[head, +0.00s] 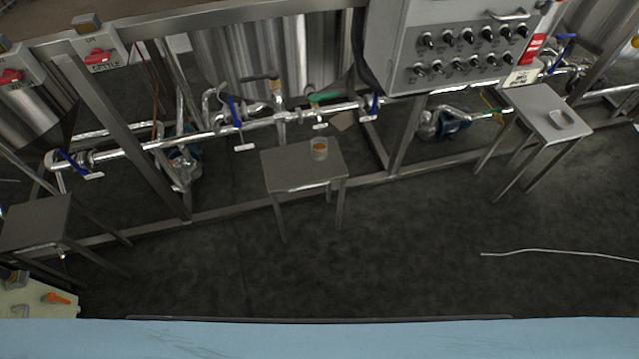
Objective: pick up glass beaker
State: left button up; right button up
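A small clear glass beaker (319,149) with something orange in it stands upright on a small grey metal table (290,178), near that table's back right. No gripper touches it. Neither of my grippers nor my arms show in the head view.
Steel tanks (270,50), pipes with blue-handled valves and a grey control panel (460,45) stand behind the table. Another table (545,110) at right holds a small clear dish (562,119); a third table (35,222) is at left. The dark floor (330,270) in front is mostly clear.

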aim_at(318, 145)
jog(key=z, duration=1.6)
jog(key=k, duration=0.1)
jog(key=u, duration=2.8)
jog(key=i, duration=0.65)
jog(key=z, duration=0.35)
jog(key=i, duration=0.5)
jog(key=z, duration=0.5)
